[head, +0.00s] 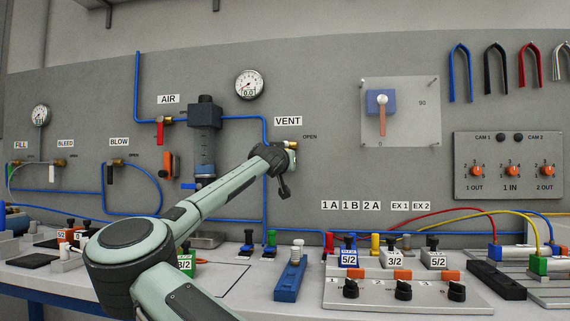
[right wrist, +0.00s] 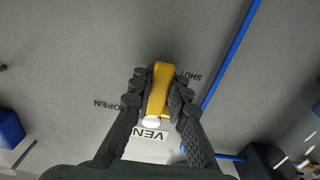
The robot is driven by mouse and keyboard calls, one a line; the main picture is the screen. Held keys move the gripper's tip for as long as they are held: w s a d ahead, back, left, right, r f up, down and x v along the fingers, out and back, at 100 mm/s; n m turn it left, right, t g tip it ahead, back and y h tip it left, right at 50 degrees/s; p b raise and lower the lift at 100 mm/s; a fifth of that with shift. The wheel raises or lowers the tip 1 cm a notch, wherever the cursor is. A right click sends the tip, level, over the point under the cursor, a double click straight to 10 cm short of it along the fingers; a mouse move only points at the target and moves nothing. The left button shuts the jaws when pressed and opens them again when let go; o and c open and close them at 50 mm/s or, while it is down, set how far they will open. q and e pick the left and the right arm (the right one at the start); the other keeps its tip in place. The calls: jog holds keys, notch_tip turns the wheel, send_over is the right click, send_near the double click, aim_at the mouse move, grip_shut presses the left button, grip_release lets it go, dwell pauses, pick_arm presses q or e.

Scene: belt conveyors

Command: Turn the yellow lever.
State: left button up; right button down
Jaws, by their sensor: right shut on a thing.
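The yellow lever (right wrist: 160,88) is in the right wrist view, between the two dark fingers of my right gripper (right wrist: 160,80). The fingers are shut on it from both sides. The lever runs nearly straight up the picture, leaning slightly right, with OPEN printed on its left and SHUT at its upper right. A pale round end (right wrist: 151,122) shows below it. In the head view my right gripper (head: 288,162) is at the wall under the VENT label (head: 288,121) and hides the lever. A brass fitting (head: 291,145) shows just above it. My left gripper is not in view.
A blue pipe (head: 264,205) runs down the wall close to the gripper; it also shows in the right wrist view (right wrist: 228,58). A filter unit (head: 204,130) and a red lever (head: 166,131) are to the left. The bench holds a valve panel (head: 375,292).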

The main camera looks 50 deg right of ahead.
jog(key=shift+w+m, duration=0.15)
jog(key=shift+m, duration=0.15)
jog(key=c, duration=1.4)
grip_release()
jog(key=shift+a, duration=0.1)
jog(key=shift+c, duration=0.2)
jog(key=v, duration=1.2)
